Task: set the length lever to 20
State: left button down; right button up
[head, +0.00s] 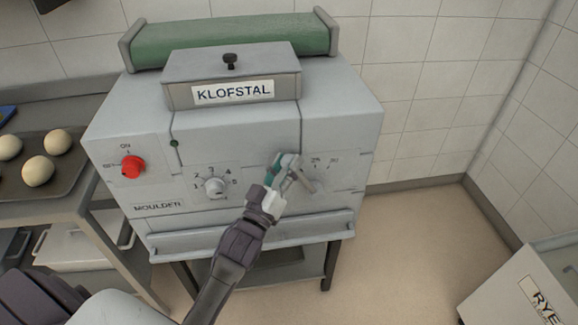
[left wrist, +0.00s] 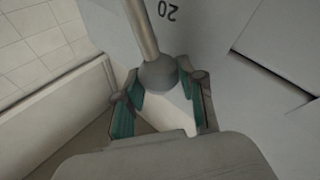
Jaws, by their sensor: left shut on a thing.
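The length lever (left wrist: 146,32) is a metal rod with a round grey knob (left wrist: 158,76). In the left wrist view the knob sits between the teal-padded fingers of my left gripper (left wrist: 160,95), which is shut on it. A printed 20 (left wrist: 168,11) shows upside down just right of the rod. In the head view my left gripper (head: 286,164) is at the right part of the moulder's front (head: 240,140), left of the marks 25 and 30 (head: 324,162). It hides the lower scale marks and much of the lever. My right gripper is not in view.
A grey numbered knob (head: 214,187) and a red switch (head: 132,167) are left on the same panel. A ledge (head: 255,238) runs below. A tray (head: 62,180) with dough balls stands at left, and a RYE bin (head: 525,290) at lower right. Floor right of the machine is clear.

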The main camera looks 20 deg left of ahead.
pick_arm(q)
jog(key=shift+f, duration=0.1)
jog(key=c, duration=0.9)
grip_release()
jog(key=shift+c, duration=0.2)
jog(key=shift+a, duration=0.15)
jog(key=shift+s, duration=0.15)
jog(key=v, duration=1.2)
